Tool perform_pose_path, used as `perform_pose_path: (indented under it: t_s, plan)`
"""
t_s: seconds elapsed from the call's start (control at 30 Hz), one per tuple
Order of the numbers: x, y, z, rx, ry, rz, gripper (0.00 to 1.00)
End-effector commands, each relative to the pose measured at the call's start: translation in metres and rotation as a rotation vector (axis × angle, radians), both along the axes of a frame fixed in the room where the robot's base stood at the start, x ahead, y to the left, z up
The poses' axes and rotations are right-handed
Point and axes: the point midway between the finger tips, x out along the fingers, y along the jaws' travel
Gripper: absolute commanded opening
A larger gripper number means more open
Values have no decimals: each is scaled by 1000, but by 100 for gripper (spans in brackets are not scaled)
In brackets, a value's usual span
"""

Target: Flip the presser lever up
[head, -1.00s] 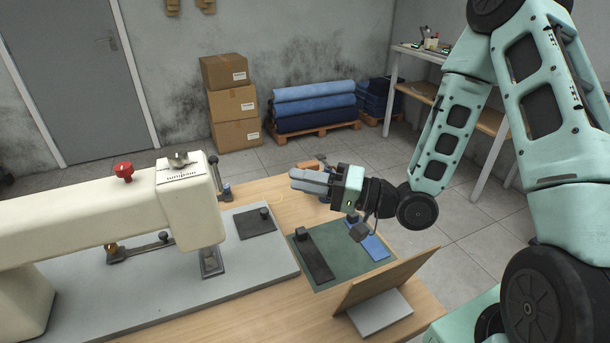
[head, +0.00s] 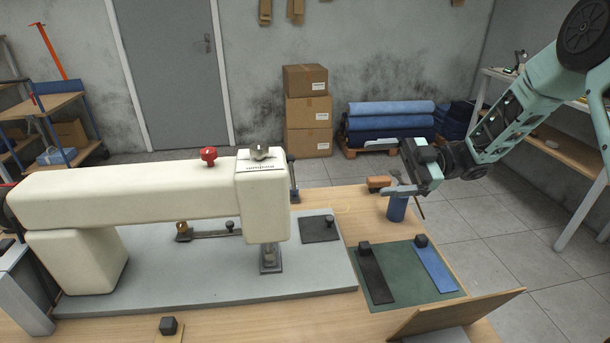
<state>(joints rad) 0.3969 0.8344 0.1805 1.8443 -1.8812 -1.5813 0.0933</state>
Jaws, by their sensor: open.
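The cream sewing machine (head: 150,190) stands on a grey bed plate (head: 200,272) on the wooden table. A dark upright lever (head: 292,182) shows at the right side of the machine head and looks like the presser lever; the head partly hides it. The presser foot (head: 270,259) is below the head, near the plate. My gripper (head: 376,166) is at the upper right, above the table's far right part. It is open and empty, its fingers spread and pointing left toward the lever, clearly apart from it.
A blue cylinder (head: 397,208) and an orange block (head: 379,182) stand below my gripper. A green mat (head: 402,291) with black and blue strips lies at right. A tilted wooden board (head: 455,312) is in front. Open space lies between gripper and machine head.

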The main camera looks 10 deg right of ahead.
Motion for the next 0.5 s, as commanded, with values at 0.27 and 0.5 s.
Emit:
perform_pose_path:
  t_s: [0.27,0.5]
  plan:
    - [-1,42,2,3,3,3,98]
    - [-1,93,2,1,4,3,98]
